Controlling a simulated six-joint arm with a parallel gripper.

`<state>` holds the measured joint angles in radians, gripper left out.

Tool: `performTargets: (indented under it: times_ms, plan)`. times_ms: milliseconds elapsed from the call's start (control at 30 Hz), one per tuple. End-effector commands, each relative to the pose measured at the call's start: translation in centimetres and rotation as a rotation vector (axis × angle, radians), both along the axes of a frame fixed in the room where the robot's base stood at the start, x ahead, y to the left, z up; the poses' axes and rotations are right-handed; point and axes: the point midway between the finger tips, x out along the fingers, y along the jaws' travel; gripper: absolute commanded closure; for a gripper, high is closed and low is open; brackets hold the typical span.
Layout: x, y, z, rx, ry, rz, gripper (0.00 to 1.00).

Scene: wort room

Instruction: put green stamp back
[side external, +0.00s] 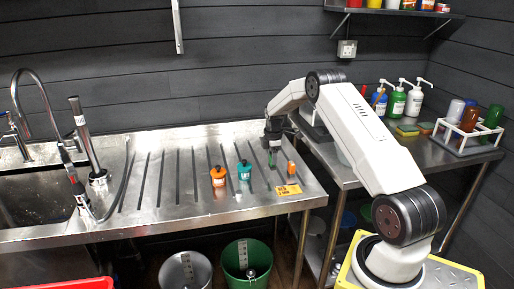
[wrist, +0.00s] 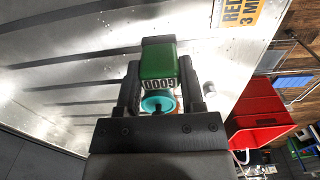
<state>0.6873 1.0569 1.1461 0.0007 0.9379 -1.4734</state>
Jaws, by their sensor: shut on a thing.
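My gripper (side external: 270,146) is above the right part of the steel drainboard (side external: 140,205), pointing down. It is shut on the green stamp (wrist: 158,62), which shows its number band in the wrist view. The stamp's green lower end (side external: 270,159) hangs below the jaws in the side view; its gap to the board is hard to judge. A teal round piece (wrist: 157,103) shows between the fingers; I cannot tell what it belongs to. An orange stamp (side external: 218,177) and a teal stamp (side external: 244,171) stand upright to the left. A small orange thing (side external: 291,168) is to the right.
A yellow label (side external: 289,189) lies near the board's front edge. The sink and tap (side external: 40,110) are at left. Bottles (side external: 397,102), sponges (side external: 408,130) and a cup rack (side external: 460,136) stand on the right table. A green bucket (side external: 247,265) is below.

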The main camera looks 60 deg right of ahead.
Motion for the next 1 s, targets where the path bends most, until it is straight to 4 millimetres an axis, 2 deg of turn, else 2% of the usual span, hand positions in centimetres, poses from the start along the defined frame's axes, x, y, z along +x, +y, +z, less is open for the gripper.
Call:
performTargets:
  times_ms: [233, 500, 967, 1000]
  plan:
    - [0.4, -0.3, -0.7, 0.001, 0.001, 0.000, 0.88]
    - [0.4, -0.3, -3.5, 0.001, 0.001, 0.000, 0.88]
    - [0.4, -0.3, -4.0, 0.000, 0.000, 0.000, 0.88]
    - [0.4, -0.3, -4.0, 0.000, 0.000, 0.000, 0.44]
